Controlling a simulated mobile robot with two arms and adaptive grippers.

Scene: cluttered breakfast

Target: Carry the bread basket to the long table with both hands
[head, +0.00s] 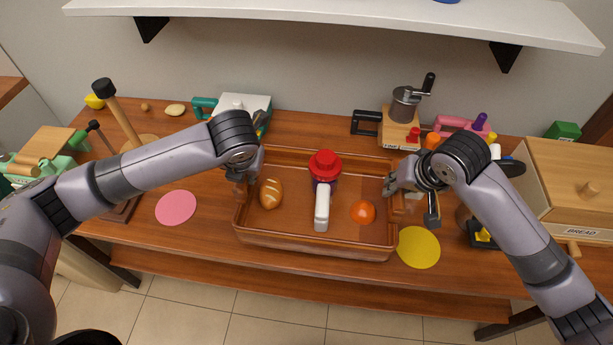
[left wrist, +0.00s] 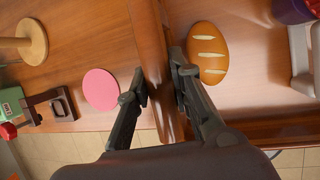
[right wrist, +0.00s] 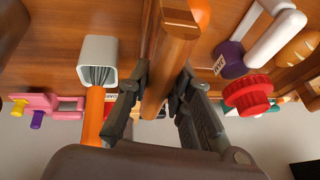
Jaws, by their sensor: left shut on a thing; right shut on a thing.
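The bread basket (head: 315,248) is a brown wooden, open-topped box in the middle of the head view, over the wooden counter. It holds a scored bread loaf (head: 270,194), a red-lidded purple jar (head: 325,165), a white-handled item (head: 321,207) and an orange fruit (head: 363,212). My left gripper (head: 243,178) is shut on the basket's left wall, which also shows in the left wrist view (left wrist: 150,40). My right gripper (head: 392,185) is shut on its right wall, also in the right wrist view (right wrist: 172,40). I cannot tell whether the basket's underside touches the counter.
A pink disc (head: 176,207) lies left of the basket and a yellow disc (head: 418,247) right of it. A grinder (head: 404,105) and a white-and-teal appliance (head: 243,106) stand behind. A bread box (head: 575,190) is at the right. A white shelf (head: 340,18) hangs above.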

